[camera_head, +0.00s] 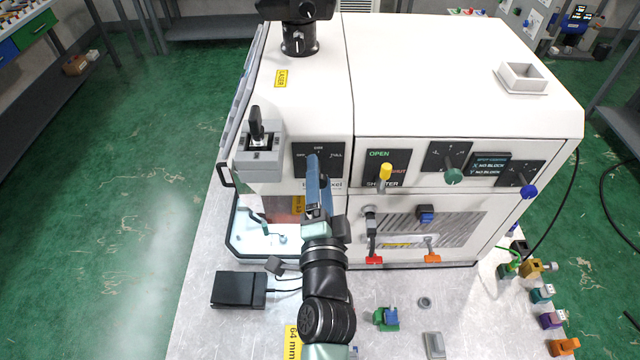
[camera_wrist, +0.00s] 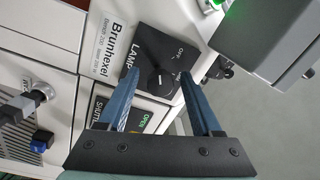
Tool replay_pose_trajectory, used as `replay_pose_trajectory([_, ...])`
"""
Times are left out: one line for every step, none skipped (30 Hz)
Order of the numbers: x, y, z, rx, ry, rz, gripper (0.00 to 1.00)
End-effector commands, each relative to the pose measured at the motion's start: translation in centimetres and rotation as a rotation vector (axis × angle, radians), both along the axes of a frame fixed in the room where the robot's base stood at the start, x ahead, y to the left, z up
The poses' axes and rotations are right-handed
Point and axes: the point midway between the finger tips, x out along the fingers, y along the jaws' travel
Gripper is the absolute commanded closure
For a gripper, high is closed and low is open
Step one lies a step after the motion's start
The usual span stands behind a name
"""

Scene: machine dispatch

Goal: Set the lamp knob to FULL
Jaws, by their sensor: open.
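The dark lamp panel (camera_head: 333,158) is on the front of the white machine, left of the shutter panel. In the head view its small labels run along the top, with FULL at the right. My gripper (camera_head: 313,160) reaches up in front of this panel and hides most of the lamp knob. In the wrist view the round black lamp knob (camera_wrist: 160,84) shows between the two blue fingers of my open gripper (camera_wrist: 160,75). Whether the fingertips reach around the knob or stop short of it is unclear. The knob's pointer setting is too small to tell.
A grey box with a black key-like handle (camera_head: 258,150) juts out left of the lamp panel. The yellow shutter handle (camera_head: 385,172) and green knob (camera_head: 453,176) stand to the right. A black box (camera_head: 238,290) and small coloured parts lie on the bench below.

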Motion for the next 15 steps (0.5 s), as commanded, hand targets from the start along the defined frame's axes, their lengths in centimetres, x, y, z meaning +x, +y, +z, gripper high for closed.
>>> replay_pose_trajectory([-0.1,0.0,-0.1,0.000,0.000,0.000,0.34])
replay_pose_trajectory([-0.3,0.0,-0.1,0.000,0.000,0.000,0.34])
replay_pose_trajectory([-0.5,0.0,-0.2,0.000,0.000,-0.001,0.34])
replay_pose_trajectory([-0.8,-0.1,-0.3,0.000,0.001,-0.001,0.34])
replay_pose_trajectory([-1.1,-0.1,-0.3,0.000,0.001,-0.001,0.34])
replay_pose_trajectory([-1.6,-0.1,-0.4,0.000,0.000,-0.002,0.34])
replay_pose_trajectory([-2.1,-0.1,-0.5,0.000,0.002,-0.002,0.34])
replay_pose_trajectory([-2.6,-0.1,-0.5,0.000,0.002,-0.002,0.34])
replay_pose_trajectory([-3.3,-0.2,-0.7,0.000,0.002,-0.002,0.34])
replay_pose_trajectory([-3.9,-0.2,-0.8,0.000,0.002,-0.002,0.34])
replay_pose_trajectory([-4.5,-0.2,-0.8,0.000,0.002,-0.002,0.34])
replay_pose_trajectory([-5.2,-0.2,-0.9,0.000,0.002,-0.001,0.34])
replay_pose_trajectory([-5.8,-0.2,-0.9,0.000,0.003,0.000,0.34])
replay_pose_trajectory([-6.4,-0.2,-1.0,0.000,0.002,-0.001,0.34])
replay_pose_trajectory([-7.2,-0.2,-1.0,0.000,0.002,-0.001,0.34])
